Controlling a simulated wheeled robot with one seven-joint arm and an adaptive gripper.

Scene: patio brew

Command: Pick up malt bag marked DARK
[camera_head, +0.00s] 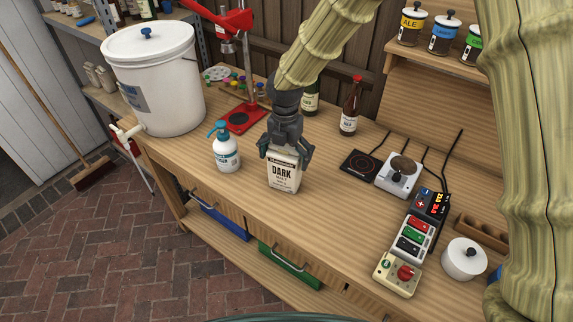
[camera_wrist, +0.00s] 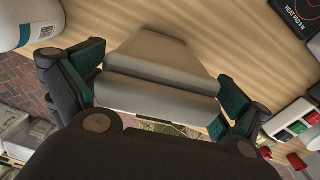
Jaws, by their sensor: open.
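The malt bag marked DARK (camera_head: 284,175) stands upright on the wooden workbench, its label facing the head camera. My gripper (camera_head: 286,152) is directly above it, pointing down, with its fingers spread on either side of the bag's top. In the wrist view my gripper (camera_wrist: 160,95) is open, and the pale folded top of the bag (camera_wrist: 160,72) lies between the green-padded fingers. Gaps seem to show between the pads and the bag, but whether either pad touches it I cannot tell.
A blue-topped spray bottle (camera_head: 226,150) stands close left of the bag. A red bench press (camera_head: 242,118) and a brown bottle (camera_head: 350,108) stand behind. A black hot plate (camera_head: 360,163) and a switch box (camera_head: 413,237) are to the right. Bench in front of the bag is clear.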

